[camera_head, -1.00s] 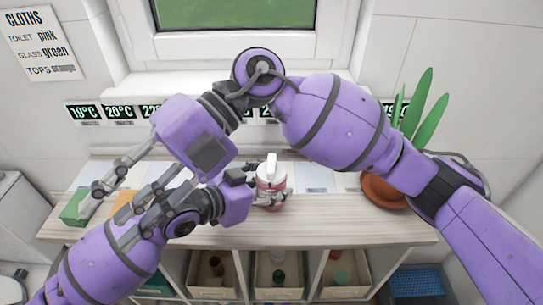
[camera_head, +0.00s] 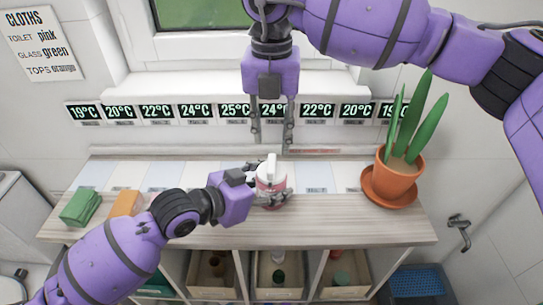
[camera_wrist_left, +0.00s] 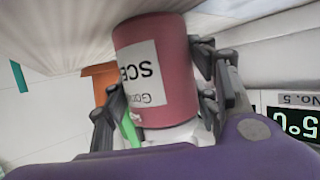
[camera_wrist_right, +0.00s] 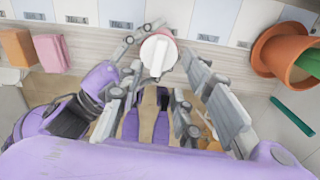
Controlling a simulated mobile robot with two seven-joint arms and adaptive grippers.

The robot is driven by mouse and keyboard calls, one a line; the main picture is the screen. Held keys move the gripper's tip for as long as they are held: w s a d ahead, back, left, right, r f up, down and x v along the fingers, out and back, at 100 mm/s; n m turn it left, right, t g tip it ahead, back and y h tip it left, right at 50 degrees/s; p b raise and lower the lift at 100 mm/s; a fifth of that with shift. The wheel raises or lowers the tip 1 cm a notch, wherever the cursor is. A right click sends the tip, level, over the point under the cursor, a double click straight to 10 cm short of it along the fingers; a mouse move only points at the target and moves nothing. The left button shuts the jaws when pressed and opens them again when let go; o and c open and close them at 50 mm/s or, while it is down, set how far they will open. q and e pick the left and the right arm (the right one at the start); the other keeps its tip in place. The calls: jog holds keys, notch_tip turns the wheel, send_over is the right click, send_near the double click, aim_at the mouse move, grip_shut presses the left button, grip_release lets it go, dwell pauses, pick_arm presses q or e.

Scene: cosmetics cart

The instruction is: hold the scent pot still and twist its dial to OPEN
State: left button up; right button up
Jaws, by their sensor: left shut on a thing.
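The scent pot (camera_head: 272,184) is pink with a white top and stands upright on the wooden counter. My left gripper (camera_head: 268,199) is shut around its body from the left. The left wrist view shows the pot (camera_wrist_left: 165,75) between the fingers, its white label upside down and partly cut off. The pot's white dial (camera_wrist_right: 157,56) has a raised bar across it in the right wrist view; no OPEN mark is readable. My right gripper (camera_head: 271,140) hangs fingers down, above and behind the pot, open and empty, apart from the dial.
A potted plant (camera_head: 397,180) stands on the counter's right. Green cloths (camera_head: 80,207) and an orange cloth (camera_head: 125,204) lie at the left; a pink cloth (camera_wrist_right: 52,52) shows in the right wrist view. Temperature displays (camera_head: 195,111) line the wall behind. Open bins (camera_head: 278,292) sit below the counter.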

aim_at(271, 161)
notch_tip(271, 161, down, 7)
jog(key=shift+f, duration=0.2)
grip_shut()
dwell(0.3)
